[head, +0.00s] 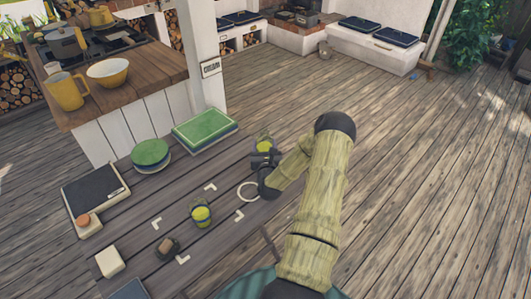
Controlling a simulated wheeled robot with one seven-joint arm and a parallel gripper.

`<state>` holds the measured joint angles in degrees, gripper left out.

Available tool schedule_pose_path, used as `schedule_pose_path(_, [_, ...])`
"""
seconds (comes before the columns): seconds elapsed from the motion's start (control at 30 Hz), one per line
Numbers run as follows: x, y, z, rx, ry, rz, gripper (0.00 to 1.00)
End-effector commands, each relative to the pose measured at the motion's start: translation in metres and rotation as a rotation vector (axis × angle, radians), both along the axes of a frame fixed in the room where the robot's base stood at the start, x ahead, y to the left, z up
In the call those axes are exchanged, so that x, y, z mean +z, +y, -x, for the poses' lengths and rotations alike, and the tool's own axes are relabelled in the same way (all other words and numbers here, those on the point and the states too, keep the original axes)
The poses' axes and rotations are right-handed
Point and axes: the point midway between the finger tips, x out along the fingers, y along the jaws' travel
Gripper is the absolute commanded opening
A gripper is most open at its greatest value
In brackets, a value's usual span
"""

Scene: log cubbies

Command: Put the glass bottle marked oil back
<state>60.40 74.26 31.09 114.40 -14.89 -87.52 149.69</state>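A small glass item with yellow-green contents (201,214) stands on the dark plank table among white corner marks. A similar yellow-green glass item (264,143) shows right beside my gripper (264,158), at its far side. I cannot read any oil label on either, so I cannot tell which is the oil bottle. My gripper is small and dark in the head view. Its fingers are partly hidden, and I cannot tell whether they are closed on the glass item or just near it. A white ring mark (248,191) lies on the table just below and left of the gripper.
On the table are a green-lidded tray (205,130), green round stack (150,154), dark scale-like board (95,194), small brown item (167,247) and white block (109,261). A wooden counter (150,75) with yellow jug (66,91) and bowl (108,72) stands behind. The deck at right is clear.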

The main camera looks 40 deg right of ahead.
Motion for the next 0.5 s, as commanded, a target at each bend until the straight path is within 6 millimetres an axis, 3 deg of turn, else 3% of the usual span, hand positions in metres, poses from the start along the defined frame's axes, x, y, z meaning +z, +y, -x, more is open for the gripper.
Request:
schedule_pose_path(0.17, [-0.004,-0.003,0.002,-0.005,-0.001,0.001,0.25])
schedule_pose_path(0.4, [-0.034,-0.003,0.002,-0.005,0.0,0.001,0.25])
schedule_pose_path(0.5, [-0.037,-0.003,0.002,-0.005,-0.001,0.002,0.25])
